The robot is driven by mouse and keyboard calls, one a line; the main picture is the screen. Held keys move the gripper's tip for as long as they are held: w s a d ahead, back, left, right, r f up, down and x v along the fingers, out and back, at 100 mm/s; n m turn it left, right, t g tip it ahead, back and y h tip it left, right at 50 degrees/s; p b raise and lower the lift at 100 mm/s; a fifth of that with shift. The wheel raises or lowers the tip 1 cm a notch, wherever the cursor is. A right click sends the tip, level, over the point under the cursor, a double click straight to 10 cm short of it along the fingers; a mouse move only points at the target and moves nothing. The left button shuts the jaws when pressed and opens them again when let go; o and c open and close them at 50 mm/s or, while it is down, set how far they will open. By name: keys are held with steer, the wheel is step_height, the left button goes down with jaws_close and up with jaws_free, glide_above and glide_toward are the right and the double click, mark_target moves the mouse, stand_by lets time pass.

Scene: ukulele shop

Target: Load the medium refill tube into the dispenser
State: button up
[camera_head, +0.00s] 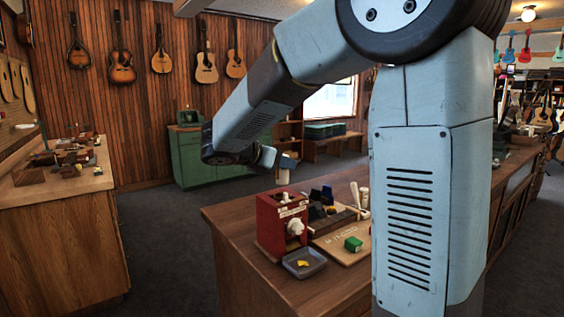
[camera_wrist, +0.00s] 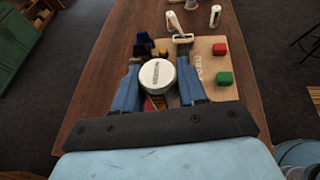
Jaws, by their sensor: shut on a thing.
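My gripper (camera_wrist: 160,88) is shut on a white tube with a round, labelled cap (camera_wrist: 157,76), which shows between the blue fingers in the wrist view. In the head view the gripper (camera_head: 286,163) hangs above the red dispenser (camera_head: 270,228), with the white tube (camera_head: 283,177) pointing down close over its top. I cannot tell whether the tube touches the dispenser. The dispenser has a white knob on its front and a grey tray (camera_head: 304,265) with a yellow piece at its foot. In the wrist view the tube and fingers hide most of the dispenser.
The wrist view also shows a red block (camera_wrist: 220,48). My arm hides part of the counter. A second bench (camera_head: 50,188) stands left across open floor.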

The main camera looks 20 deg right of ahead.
mark_target(278, 183)
steer(key=shift+f, duration=2.8)
steer(key=shift+s+f, duration=0.1)
steer(key=shift+f, duration=0.3)
steer(key=o, duration=0.8)
steer(key=shift+c, duration=0.2)
steer(key=shift+a, duration=0.1)
steer(key=v, duration=1)
steer(key=shift+s+a+r, duration=0.15)
steer(key=shift+s+a, duration=0.1)
steer(key=shift+a, duration=0.05)
